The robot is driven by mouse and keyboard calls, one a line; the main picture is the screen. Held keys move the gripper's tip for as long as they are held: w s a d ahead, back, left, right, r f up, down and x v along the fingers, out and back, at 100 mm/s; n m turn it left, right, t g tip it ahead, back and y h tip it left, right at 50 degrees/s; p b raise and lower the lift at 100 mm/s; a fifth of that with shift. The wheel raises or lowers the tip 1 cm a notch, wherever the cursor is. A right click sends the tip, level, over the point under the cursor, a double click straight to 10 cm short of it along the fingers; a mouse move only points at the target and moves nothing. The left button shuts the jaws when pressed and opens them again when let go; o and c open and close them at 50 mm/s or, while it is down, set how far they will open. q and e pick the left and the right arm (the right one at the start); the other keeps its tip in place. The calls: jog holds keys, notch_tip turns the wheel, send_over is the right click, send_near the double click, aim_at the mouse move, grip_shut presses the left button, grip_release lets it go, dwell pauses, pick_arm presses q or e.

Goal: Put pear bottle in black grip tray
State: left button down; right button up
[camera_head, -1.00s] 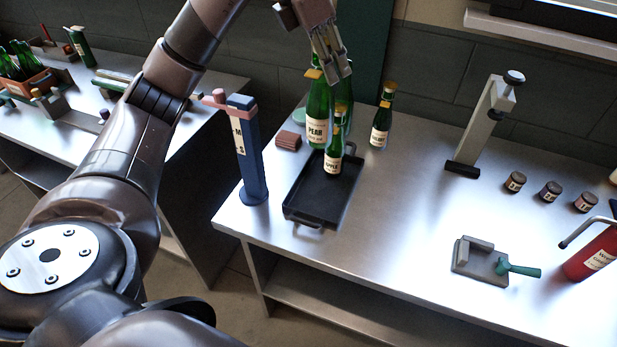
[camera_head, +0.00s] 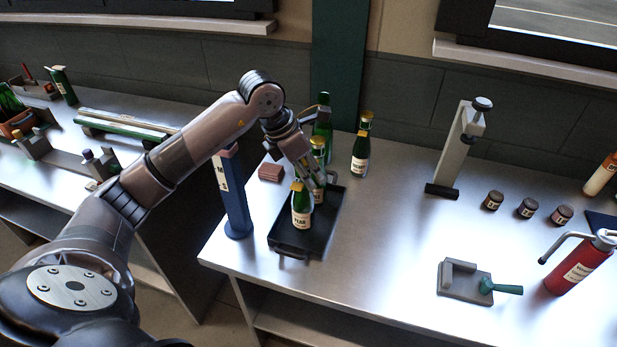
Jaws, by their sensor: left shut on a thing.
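The pear bottle (camera_head: 301,212), green with a gold top and a pale label, is upright over the front part of the black grip tray (camera_head: 288,248). I cannot tell whether its base touches the tray floor. My left gripper (camera_head: 312,184) is shut on the pear bottle near its upper part, coming from behind and above. Another green bottle (camera_head: 318,155) with a gold top stands just behind the gripper, partly hidden by it, at the tray's back part. My right gripper is not in view.
A green bottle (camera_head: 323,118) stands behind the tray and another (camera_head: 361,150) to its right. A blue post (camera_head: 235,205) stands close to the tray's left, near a brown block (camera_head: 271,172). A grey stand (camera_head: 458,150) is farther right. The tabletop between is clear.

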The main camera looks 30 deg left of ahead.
pick_arm(q)
notch_tip(320, 180, down, 2)
jog(key=shift+f, duration=0.25)
jog(key=c, duration=1.8)
grip_release()
jog(key=shift+f, duration=0.15)
jog(key=o, duration=0.5)
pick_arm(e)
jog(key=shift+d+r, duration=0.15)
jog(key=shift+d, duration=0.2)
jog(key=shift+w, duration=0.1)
pick_arm(q)
jog(key=shift+r, duration=0.35)
jog(key=shift+s+a+r, duration=0.15)
jog(key=shift+r, duration=0.15)
jog(key=b+v, duration=0.2)
jog(key=v, duration=0.9)
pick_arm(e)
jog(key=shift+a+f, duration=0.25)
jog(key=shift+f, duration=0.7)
